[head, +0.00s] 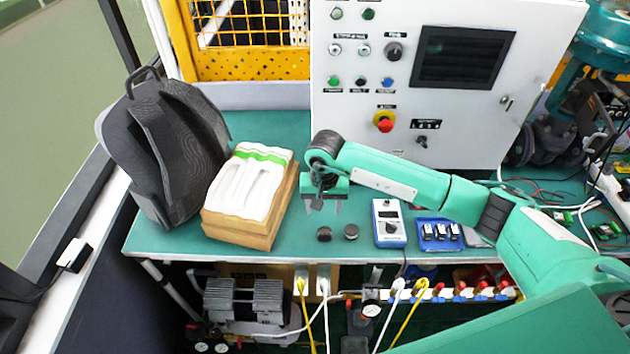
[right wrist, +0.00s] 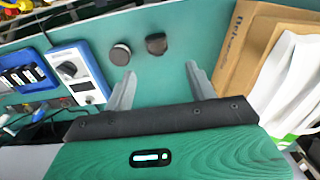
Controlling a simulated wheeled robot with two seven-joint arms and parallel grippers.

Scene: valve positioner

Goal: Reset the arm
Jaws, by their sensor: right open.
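My right gripper (head: 322,203) hangs above the green bench top, between the cardboard box and the blue-and-white meter. It is open and empty. In the right wrist view its two grey fingers (right wrist: 160,88) are spread apart, with only bench between them. Two small dark round knobs lie on the bench just in front of the fingers: a left one (head: 324,234) and a right one (head: 351,231). They also show in the right wrist view, one (right wrist: 120,54) near the left finger and the other (right wrist: 156,44) between the fingers' lines. My left gripper is not in view.
The box (head: 240,229) with white bags and a dark backpack (head: 172,145) stand left. The meter (head: 388,223) and a blue tray (head: 439,235) lie right. A white control cabinet (head: 350,150) stands behind. Bench (head: 300,240) around the knobs is clear.

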